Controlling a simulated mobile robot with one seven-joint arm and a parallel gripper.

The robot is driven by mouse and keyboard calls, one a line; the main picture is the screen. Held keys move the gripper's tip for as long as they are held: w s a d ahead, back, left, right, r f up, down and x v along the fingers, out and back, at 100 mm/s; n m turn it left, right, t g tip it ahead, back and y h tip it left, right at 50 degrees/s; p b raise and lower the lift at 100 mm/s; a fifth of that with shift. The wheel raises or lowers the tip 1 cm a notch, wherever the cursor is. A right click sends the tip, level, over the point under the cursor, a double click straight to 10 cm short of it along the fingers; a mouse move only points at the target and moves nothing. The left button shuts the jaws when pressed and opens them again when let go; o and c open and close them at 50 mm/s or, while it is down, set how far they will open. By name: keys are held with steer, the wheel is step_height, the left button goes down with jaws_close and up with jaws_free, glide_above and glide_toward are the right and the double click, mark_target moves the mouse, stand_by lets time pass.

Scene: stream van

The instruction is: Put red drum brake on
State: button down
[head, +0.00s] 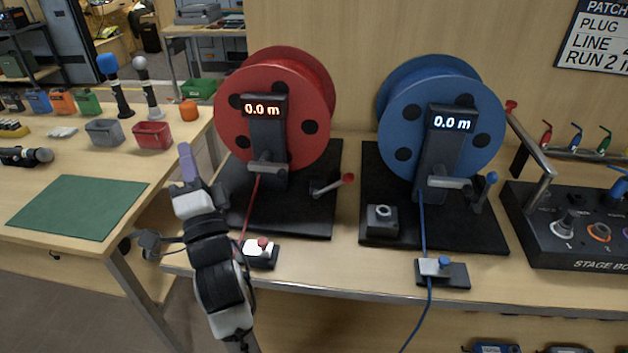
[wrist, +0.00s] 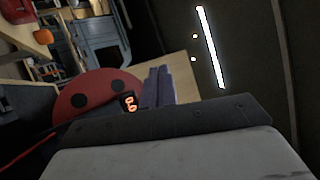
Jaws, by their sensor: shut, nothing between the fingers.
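The red drum (head: 280,115) stands upright on a black base at the back of the bench, its display reading 0.0 m. A lever with a red knob (head: 347,179) sits at the right of that base, leaning well over to the right; I take it for the brake. My gripper (head: 186,160) is left of the red drum, pointing up, with its purple fingers shut and empty, apart from the lever. In the wrist view the shut fingers (wrist: 158,88) show beside the red drum (wrist: 95,95), seen tilted; the lever is not visible there.
The blue drum (head: 440,115) stands right of the red one, with a more upright blue-knobbed lever (head: 490,179). A red-button clamp block (head: 262,250) is near the front edge on the red cable. A table with a green mat (head: 78,207) and red bin (head: 153,135) is at left.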

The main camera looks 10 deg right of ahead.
steer(key=w+d+f+m+g+h+p, duration=0.1)
steer(key=w+d+f+m+g+h, duration=0.1)
steer(key=d+f+m+h, duration=0.4)
steer(key=w+d+f+m+g+h+p, duration=0.15)
steer(key=d+m, duration=0.25)
steer(key=d, duration=0.4)
steer(key=m+g+h+p, duration=0.2)
steer(key=m+g+h, duration=0.3)
steer(key=m, duration=0.4)
glide_toward(334, 186)
steer(key=s+d, duration=0.1)
steer(key=d, duration=0.1)
steer(key=s+d, duration=0.1)
steer(key=s, duration=0.1)
steer(key=shift+d+f, duration=0.1)
steer(key=shift+d, duration=0.3)
steer(key=shift+w, duration=0.15)
steer(key=shift+w+d, duration=0.15)
steer(key=shift+w, duration=0.2)
steer(key=p+x, duration=0.1)
steer(key=x, duration=0.1)
steer(key=p+x, duration=0.1)
steer(key=x, duration=0.5)
steer(key=shift+r+p, duration=0.25)
steer(key=shift+p, duration=0.15)
steer(key=shift+w+d+f, duration=0.2)
steer(key=shift+w+d, duration=0.05)
steer(key=shift+w, duration=0.25)
